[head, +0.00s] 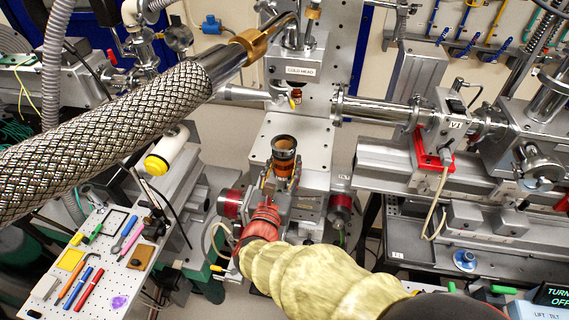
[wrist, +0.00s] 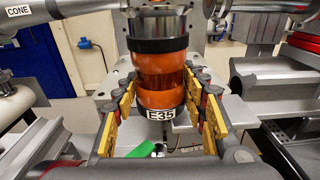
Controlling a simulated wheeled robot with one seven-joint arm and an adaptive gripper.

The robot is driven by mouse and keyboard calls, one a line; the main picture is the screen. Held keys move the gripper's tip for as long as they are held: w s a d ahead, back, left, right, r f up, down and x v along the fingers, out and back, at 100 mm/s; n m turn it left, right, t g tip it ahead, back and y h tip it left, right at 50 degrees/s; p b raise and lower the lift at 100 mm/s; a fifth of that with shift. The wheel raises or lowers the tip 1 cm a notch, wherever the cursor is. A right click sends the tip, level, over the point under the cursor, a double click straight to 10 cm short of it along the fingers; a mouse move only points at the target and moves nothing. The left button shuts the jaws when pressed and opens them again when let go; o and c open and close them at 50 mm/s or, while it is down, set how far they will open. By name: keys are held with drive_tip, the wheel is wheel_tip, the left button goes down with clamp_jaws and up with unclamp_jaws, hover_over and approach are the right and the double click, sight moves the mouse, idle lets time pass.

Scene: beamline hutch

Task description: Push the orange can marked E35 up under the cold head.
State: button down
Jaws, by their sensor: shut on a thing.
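The orange can (head: 284,170) has a dark top and stands upright below the cold head (head: 301,71), with a clear gap between them. In the wrist view the can (wrist: 161,92) shows its E35 label at the bottom front and a black band at the top. My gripper (head: 282,186) is shut on the can. In the wrist view my gripper's yellow-padded fingers (wrist: 161,106) sit on both sides of its lower part. A small amber piece (head: 296,95) hangs under the cold head. What lies under the can is mostly hidden.
A braided metal hose (head: 110,138) crosses the upper left. A cone-shaped tube (head: 240,93) and a steel beam pipe (head: 375,110) flank the space under the cold head. A white tool board (head: 98,262) is at lower left. A green piece (wrist: 145,149) lies below the can.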

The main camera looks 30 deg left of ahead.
drive_tip(key=shift+r+x, duration=0.15)
drive_tip(key=shift+x, duration=2.6)
drive_tip(key=shift+r+x, duration=0.15)
drive_tip(key=shift+x, duration=2.65)
drive_tip(key=shift+r+x, duration=0.2)
drive_tip(key=shift+x, duration=2.55)
wheel_tip(320, 180, up, 6)
drive_tip(key=p, duration=0.2)
drive_tip(key=shift+s+a+f+p, duration=0.1)
drive_tip(key=shift+f+p, duration=0.1)
drive_tip(key=shift+p, duration=0.1)
drive_tip(key=shift+s+b, duration=0.1)
drive_tip(key=shift+b, duration=0.3)
drive_tip(key=shift+r+b, duration=0.3)
drive_tip(key=shift+r, duration=0.15)
